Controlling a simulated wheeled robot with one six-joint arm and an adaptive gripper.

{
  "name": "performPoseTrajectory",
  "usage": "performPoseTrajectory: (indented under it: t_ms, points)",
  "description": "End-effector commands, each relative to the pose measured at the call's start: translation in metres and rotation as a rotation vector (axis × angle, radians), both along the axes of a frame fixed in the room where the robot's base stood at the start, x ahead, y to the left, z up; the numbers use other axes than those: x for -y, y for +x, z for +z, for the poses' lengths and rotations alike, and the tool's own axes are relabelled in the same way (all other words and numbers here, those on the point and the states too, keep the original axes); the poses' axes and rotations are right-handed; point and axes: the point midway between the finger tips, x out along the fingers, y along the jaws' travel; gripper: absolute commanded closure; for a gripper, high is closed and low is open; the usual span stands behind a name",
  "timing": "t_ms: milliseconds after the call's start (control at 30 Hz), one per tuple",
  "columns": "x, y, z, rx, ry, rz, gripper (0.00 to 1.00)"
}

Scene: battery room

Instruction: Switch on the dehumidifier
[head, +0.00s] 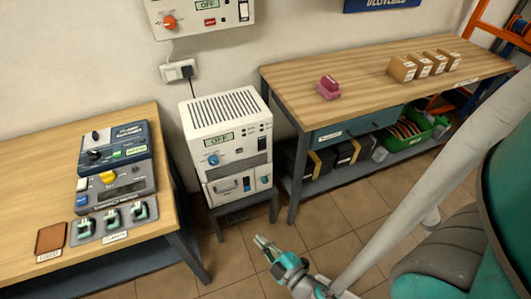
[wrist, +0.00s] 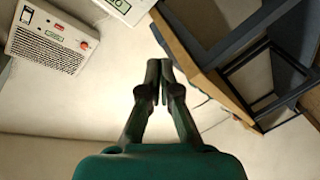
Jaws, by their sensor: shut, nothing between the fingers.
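A white boxy unit (head: 226,140) with a slatted top, taken to be the dehumidifier, stands on a low dark stand between the two benches. Its front has a display reading OFF, a blue knob (head: 213,159), small buttons and a dark rocker at the right. A lower panel has a handle and a blue part. My gripper (head: 262,241) is low in front of the unit, above the floor and apart from it. In the wrist view its fingers (wrist: 160,65) are together and empty. A white unit's edge with a green display (wrist: 118,4) shows at the top there.
A wall unit (head: 202,14) with a red knob also reads OFF; it seems to show in the wrist view (wrist: 50,38). A socket (head: 180,70) is below it. The left bench (head: 30,155) carries control panels; the right bench (head: 340,75) carries a pink object and boxes.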

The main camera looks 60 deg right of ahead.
Motion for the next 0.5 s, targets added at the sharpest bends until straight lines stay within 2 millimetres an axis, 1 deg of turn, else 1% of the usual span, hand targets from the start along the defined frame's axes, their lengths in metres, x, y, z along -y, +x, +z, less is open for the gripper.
performPoseTrajectory:
  t_ms: [33,167,200,267,367,500]
  points:
    - [0.015,0.012,-0.004,-0.006,-0.047,-0.017,1.0]
    - [0.049,0.035,-0.015,-0.041,-0.167,-0.049,1.0]
    - [0.06,0.042,-0.019,-0.055,-0.204,-0.059,1.0]
    - [0.078,0.052,-0.023,-0.076,-0.258,-0.075,1.0]
    - [0.111,0.066,-0.029,-0.116,-0.346,-0.103,1.0]
    - [0.16,0.083,-0.035,-0.181,-0.466,-0.144,1.0]
